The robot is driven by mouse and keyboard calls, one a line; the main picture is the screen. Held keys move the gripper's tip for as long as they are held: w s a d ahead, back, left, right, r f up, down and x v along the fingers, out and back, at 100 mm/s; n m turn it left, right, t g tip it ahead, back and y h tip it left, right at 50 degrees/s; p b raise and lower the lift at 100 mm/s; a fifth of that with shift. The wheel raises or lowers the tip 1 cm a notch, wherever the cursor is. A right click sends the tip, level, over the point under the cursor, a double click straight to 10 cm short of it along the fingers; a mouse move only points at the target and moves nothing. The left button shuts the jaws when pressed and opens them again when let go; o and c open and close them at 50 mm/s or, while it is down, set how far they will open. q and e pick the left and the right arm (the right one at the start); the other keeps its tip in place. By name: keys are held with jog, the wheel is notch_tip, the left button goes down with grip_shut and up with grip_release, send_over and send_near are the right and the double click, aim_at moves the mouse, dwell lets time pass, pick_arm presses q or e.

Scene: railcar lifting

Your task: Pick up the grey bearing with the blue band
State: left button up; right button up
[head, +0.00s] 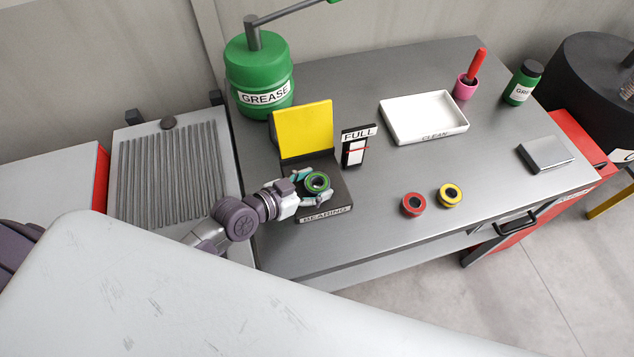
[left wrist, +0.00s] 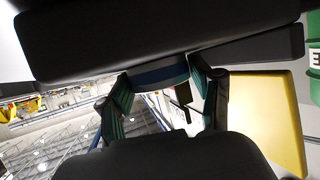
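The bearing (head: 317,182) sits on the dark stand (head: 339,202) lettered BEARING; its upper ring looks green from above in the head view. In the left wrist view its blue band (left wrist: 161,75) shows, while most of its grey body is hidden. My left gripper (head: 316,184) reaches in from the left with its teal-padded fingers on either side of the bearing. In the left wrist view the fingers (left wrist: 160,82) flank the band closely, but I cannot tell whether both press on it. My right gripper is not in view.
A yellow panel (head: 303,129) stands behind the bearing, with a FULL gauge (head: 355,148) to its right. A red bearing (head: 414,205) and a yellow one (head: 450,195) lie on the bench. A white CLEAN tray (head: 388,123) and green grease drum (head: 250,80) stand farther back.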

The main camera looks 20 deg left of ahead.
pick_arm(q)
jog(key=c, duration=1)
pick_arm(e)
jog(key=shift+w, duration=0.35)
pick_arm(q)
jog(key=shift+r, duration=0.15)
